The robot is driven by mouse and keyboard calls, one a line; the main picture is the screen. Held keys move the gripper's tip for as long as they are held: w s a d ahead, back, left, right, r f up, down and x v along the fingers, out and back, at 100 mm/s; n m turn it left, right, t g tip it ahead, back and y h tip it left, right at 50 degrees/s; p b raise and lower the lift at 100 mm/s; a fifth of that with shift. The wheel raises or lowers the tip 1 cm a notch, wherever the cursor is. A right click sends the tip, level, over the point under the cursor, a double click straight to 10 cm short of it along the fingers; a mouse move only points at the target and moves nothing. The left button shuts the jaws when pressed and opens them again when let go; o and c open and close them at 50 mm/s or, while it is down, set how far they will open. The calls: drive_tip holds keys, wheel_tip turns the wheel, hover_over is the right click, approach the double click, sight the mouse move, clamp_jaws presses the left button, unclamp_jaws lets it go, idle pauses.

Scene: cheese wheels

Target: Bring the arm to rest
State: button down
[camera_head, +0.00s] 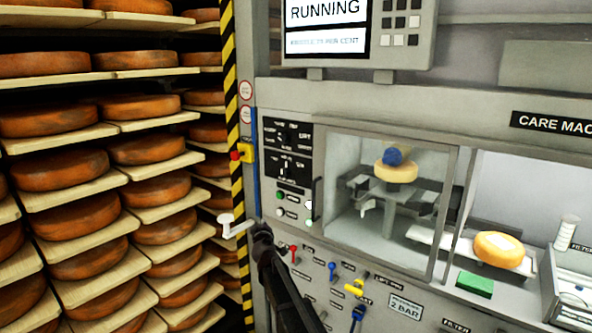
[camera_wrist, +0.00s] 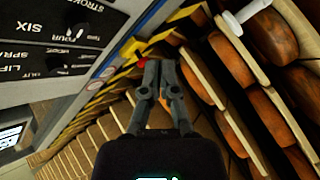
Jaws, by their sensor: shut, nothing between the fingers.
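My gripper (camera_head: 263,234) is at the end of my dark arm, in front of the lower left part of the care machine (camera_head: 461,112). In the wrist view its two fingers (camera_wrist: 160,68) are together with nothing between them. In the head view the tip is just right of a white crank handle (camera_head: 236,227); this handle also shows at the top of the wrist view (camera_wrist: 247,14). I cannot tell the exact gap between them. My arm hides part of the lower panel.
Shelves of orange cheese wheels (camera_head: 60,163) fill the left. A red-and-yellow stop button (camera_head: 240,155) is on the post. Levers, including a red one (camera_head: 294,252) and a yellow one (camera_head: 354,289), line the lower panel. A screen (camera_head: 326,12) reads "RUNNING". A cheese (camera_head: 499,249) lies right of the glazed chamber.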

drive_tip(key=s+d+f+m+g+h, duration=0.35)
drive_tip(key=s+d+f, duration=0.2)
drive_tip(key=d, duration=0.55)
drive_tip(key=s+d+f+m+g+h, duration=0.4)
drive_tip(key=s+d, duration=0.3)
drive_tip(key=d, duration=0.5)
drive_tip(key=s+d+f+m+g+y, duration=0.1)
drive_tip(key=s+f+g, duration=0.1)
drive_tip(key=s, duration=0.6)
drive_tip(key=s+d+f+m+g+y, duration=0.1)
drive_tip(key=s+d+f+g+y, duration=0.1)
drive_tip(key=s, duration=0.7)
drive_tip(key=s+d+f+m+g+y, duration=0.1)
drive_tip(key=s+d+f+g+y, duration=0.1)
drive_tip(key=s+g, duration=0.3)
drive_tip(key=s+f, duration=0.1)
drive_tip(key=s, duration=0.3)
drive_tip(key=shift+s+d+f+m, duration=0.25)
drive_tip(key=shift+f+m, duration=0.05)
drive_tip(key=shift+m, duration=0.05)
drive_tip(key=shift+g+y, duration=0.25)
idle(0.7)
